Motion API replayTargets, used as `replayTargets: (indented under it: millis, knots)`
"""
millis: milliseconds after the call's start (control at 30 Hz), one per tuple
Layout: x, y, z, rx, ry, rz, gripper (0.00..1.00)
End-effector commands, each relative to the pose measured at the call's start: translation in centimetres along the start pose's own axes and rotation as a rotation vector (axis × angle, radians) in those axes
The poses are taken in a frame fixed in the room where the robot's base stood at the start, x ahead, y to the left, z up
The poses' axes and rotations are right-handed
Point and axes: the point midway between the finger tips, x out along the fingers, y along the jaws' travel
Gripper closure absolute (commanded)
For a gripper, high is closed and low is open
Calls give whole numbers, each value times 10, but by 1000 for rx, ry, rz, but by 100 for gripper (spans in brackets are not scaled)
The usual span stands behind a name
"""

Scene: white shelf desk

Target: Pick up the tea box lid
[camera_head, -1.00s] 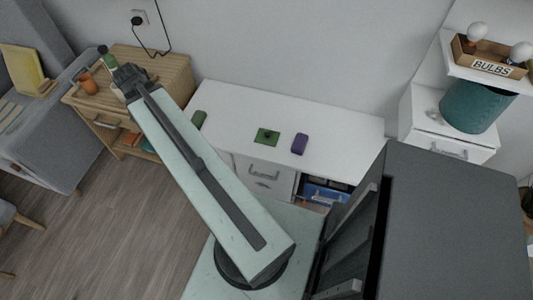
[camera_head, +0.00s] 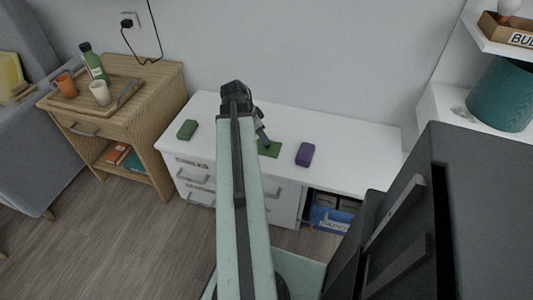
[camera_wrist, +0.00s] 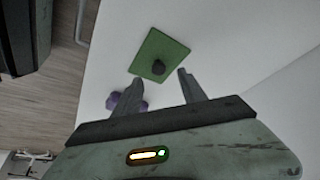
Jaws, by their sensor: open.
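The tea box lid looks to be the flat green square (camera_wrist: 164,44) with a dark round knob (camera_wrist: 158,67) at its middle. It lies on the white desk top, and it also shows in the head view (camera_head: 270,150), partly hidden by my gripper. My gripper (camera_wrist: 160,77) is open and empty, with its two fingers apart on the near side of the lid in the wrist view. In the head view my gripper (camera_head: 263,138) is over the desk at the lid's upper left. I cannot tell its height above the lid.
A purple box (camera_head: 305,154) lies right of the lid and a green box (camera_head: 187,129) to its left. A wooden side table (camera_head: 150,88) with a tray, bottle and cups stands left. A wall backs the desk. A blue bin (camera_head: 328,213) sits below.

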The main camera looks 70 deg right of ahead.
Motion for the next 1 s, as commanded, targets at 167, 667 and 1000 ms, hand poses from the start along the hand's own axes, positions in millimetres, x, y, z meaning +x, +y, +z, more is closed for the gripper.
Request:
replayTargets:
  millis: [167,667,1000]
  knots:
    - [13,1,2,-1,0,0,51]
    - [50,2,0,-3,-1,-1,57]
    - [50,2,1,-4,-1,-1,100]
